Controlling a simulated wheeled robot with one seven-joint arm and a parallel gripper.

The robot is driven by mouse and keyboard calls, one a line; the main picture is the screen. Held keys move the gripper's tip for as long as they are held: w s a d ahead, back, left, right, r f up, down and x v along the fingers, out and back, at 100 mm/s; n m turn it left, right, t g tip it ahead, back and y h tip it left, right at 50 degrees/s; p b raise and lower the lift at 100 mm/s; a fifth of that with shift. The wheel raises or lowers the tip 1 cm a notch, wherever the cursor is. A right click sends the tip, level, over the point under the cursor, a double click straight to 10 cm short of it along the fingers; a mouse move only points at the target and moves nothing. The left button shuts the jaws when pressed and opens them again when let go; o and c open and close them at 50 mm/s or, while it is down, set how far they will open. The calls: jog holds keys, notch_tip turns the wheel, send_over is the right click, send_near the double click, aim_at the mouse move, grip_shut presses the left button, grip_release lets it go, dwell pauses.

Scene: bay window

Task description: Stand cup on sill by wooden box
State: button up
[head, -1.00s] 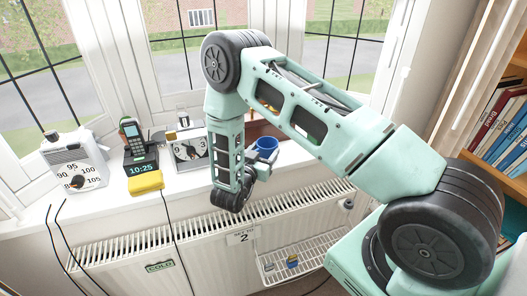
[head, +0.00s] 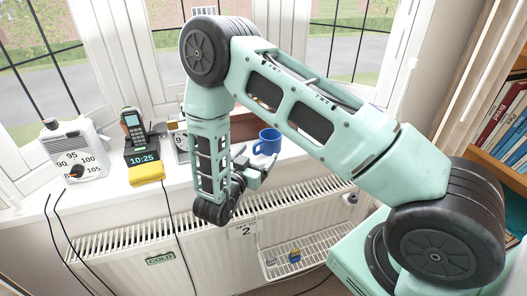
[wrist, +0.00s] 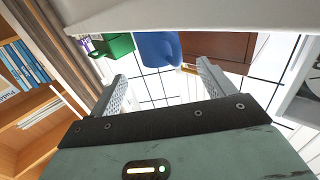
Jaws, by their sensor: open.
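The blue cup (head: 267,141) stands upright on the white sill, just beyond my gripper. In the wrist view the cup (wrist: 158,48) shows past and between the fingertips, apart from them. The brown wooden box (wrist: 218,48) is close beside the cup in the wrist view. In the head view only part of the box (head: 243,130) shows behind my arm and the cup. My gripper (head: 256,163) is open and empty at the sill's front edge; in the wrist view its two fingers (wrist: 161,75) are spread wide.
A green container (wrist: 112,47) is on the cup's other side. A radiator (head: 115,240) with a wire rack (head: 310,255) is below the sill.

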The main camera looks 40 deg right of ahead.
jog(key=w+a+r+n+t+y+b, duration=0.1)
jog(key=a+n+y, duration=0.1)
jog(key=a+y, duration=0.5)
jog(key=w+a+r+n+t+y, duration=0.15)
jog(key=a+y, duration=0.35)
jog(key=a, duration=0.5)
jog(key=s+a+r+n+g+y, duration=0.45)
jog(key=s+a+n+y, duration=0.25)
jog(key=a, duration=0.4)
jog(key=s+r+n+g, duration=0.4)
jog(key=s+n, duration=0.2)
jog(key=s, duration=0.8)
jog(key=s+d+r+n+g+h, duration=0.2)
jog(key=s+d+n, duration=0.1)
jog(key=s+d, duration=0.5)
jog(key=shift+s+n+g+h, duration=0.3)
jog(key=shift+s+n+g, duration=0.05)
jog(key=shift+s+g, duration=0.05)
